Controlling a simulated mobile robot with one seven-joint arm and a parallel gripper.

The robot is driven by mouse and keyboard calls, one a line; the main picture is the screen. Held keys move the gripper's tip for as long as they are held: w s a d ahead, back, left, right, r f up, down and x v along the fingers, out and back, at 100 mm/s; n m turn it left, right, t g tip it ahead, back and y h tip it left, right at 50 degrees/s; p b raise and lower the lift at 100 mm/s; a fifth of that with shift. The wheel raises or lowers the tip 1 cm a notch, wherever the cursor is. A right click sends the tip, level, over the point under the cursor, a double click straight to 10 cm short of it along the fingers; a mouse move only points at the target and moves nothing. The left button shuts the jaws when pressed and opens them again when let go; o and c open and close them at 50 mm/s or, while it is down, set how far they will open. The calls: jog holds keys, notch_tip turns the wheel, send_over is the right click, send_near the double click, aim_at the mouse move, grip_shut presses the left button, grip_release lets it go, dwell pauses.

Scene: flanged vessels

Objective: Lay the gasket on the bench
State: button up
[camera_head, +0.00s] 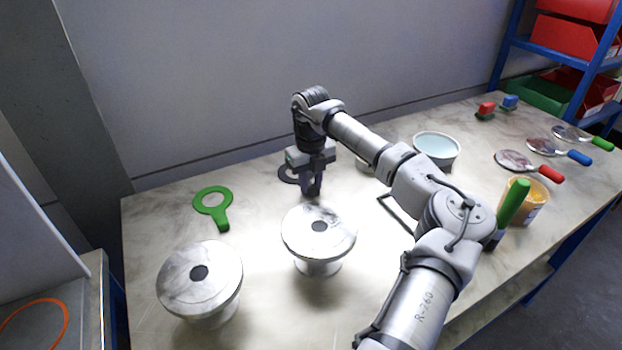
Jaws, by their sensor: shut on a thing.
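My gripper (312,191) points down over the bench (250,315), behind the nearer-middle flanged vessel. It is shut on a dark grey ring-shaped gasket (286,173), whose ring shows just left of the fingers. The rest of this gasket is hidden by the gripper. I cannot tell whether the gasket touches the bench. A green gasket (223,216) with a tab lies flat on the bench to the left. Two pale flanged vessels stand in front, one at the left (218,262) and one in the middle (318,248), each with a dark centre hole.
A pale blue bowl (437,148), a yellow tub (530,205) and round paddles with red (551,173), blue and green handles stand or lie to the right. Red and blue blocks (486,110) sit behind. An orange ring (62,318) lies at far left. Bench around the green gasket is clear.

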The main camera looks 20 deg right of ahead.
jog(key=o, duration=0.5)
jog(key=shift+f, duration=0.15)
jog(key=o, duration=0.5)
notch_tip(320, 180, up, 12)
jog(key=shift+r+b, duration=0.25)
jog(key=shift+b, duration=0.8)
